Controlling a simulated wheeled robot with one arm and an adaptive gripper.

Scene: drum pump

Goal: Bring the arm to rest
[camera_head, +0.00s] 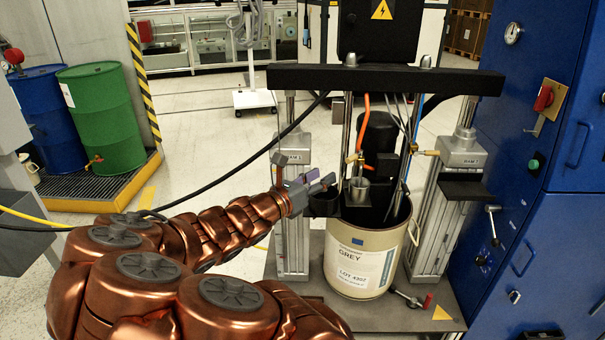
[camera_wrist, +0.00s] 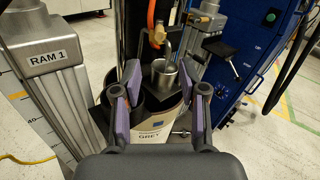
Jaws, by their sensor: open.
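My copper-coloured arm reaches in from the lower left, with my gripper (camera_head: 318,184) in front of the drum pump. In the wrist view my gripper (camera_wrist: 160,92) has its two purple-padded fingers spread with nothing between them. A steel cup (camera_head: 359,191) stands just beyond the fingertips; it also shows between and past them in the wrist view (camera_wrist: 164,75). A dark open container (camera_head: 323,205) is close to the gripper, near the cup. Whether the gripper touches it I cannot tell.
The cream drum labelled GREY (camera_head: 358,262) stands between the ram columns (camera_head: 292,235) under a black crossbeam (camera_head: 400,79). A black hose (camera_head: 235,163) runs behind my arm. Blue cabinets (camera_head: 560,240) close off the right. Green (camera_head: 103,118) and blue drums (camera_head: 45,105) stand left. Open floor lies behind.

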